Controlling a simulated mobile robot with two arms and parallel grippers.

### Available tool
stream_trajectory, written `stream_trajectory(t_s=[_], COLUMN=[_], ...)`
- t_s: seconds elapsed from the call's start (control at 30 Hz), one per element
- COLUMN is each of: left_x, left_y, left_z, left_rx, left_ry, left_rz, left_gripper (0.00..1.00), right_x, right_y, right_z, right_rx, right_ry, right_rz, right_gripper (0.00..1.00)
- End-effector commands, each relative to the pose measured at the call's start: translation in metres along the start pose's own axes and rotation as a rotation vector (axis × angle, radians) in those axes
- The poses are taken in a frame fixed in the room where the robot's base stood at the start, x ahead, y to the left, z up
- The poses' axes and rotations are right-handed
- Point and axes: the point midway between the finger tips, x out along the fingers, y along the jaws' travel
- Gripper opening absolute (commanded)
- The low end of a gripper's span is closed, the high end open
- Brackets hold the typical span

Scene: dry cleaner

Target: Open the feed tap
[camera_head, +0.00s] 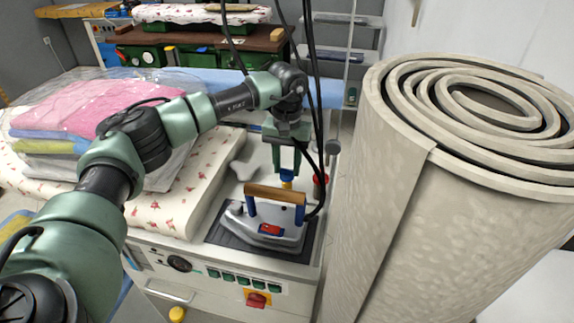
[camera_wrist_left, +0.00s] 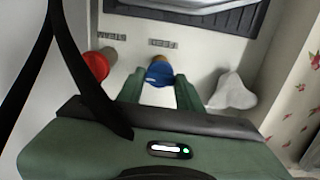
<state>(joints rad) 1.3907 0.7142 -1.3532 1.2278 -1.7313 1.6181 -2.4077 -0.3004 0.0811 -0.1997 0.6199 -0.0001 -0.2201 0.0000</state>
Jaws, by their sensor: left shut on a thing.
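The feed tap is a blue knob (camera_head: 286,175) on a yellowish brass stem, standing on the ironing table's top behind the iron. It also shows in the left wrist view (camera_wrist_left: 158,74), at the ends of my fingers. My left gripper (camera_head: 287,170) reaches down from above and is shut on the blue knob, one finger on each side. In the left wrist view (camera_wrist_left: 159,86) the fingers flank the knob. Small labels lie on the panel beyond the taps, upside down in this view. My right gripper is not in view.
A red knob (camera_head: 320,180) stands just right of the blue one. A steam iron (camera_head: 268,222) with a wooden handle rests on a dark mat in front. Black hoses hang beside my arm. A large rolled carpet (camera_head: 400,200) stands close on the right; folded laundry (camera_head: 95,105) lies left.

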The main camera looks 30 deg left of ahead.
Motion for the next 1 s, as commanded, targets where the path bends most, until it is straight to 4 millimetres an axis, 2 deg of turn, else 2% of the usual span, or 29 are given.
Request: stream_trajectory(t_s=[0.1, 0.13, 0.2, 0.57, 0.67, 1.0], left_x=[-0.002, -0.002, -0.002, -0.004, -0.015, -0.069], left_y=[0.000, 0.000, 0.000, 0.000, 0.000, 0.001], left_z=[-0.001, -0.001, -0.001, -0.001, -0.001, -0.001], left_rx=[0.002, 0.002, 0.001, 0.000, 0.000, 0.001], left_ry=[0.004, 0.004, 0.004, 0.003, 0.005, 0.005], left_rz=[0.001, 0.001, 0.001, 0.001, 0.001, 0.002], left_gripper=[0.00, 0.41, 0.57, 0.57, 0.57, 0.57], right_x=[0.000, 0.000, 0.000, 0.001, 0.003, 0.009], right_y=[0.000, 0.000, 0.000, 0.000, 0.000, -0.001], right_z=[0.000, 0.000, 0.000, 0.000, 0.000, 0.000], right_rx=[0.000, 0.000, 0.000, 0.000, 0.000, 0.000], right_ry=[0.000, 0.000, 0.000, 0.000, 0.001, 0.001], right_rz=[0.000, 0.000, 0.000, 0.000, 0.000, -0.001], right_gripper=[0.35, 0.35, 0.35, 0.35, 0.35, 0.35])
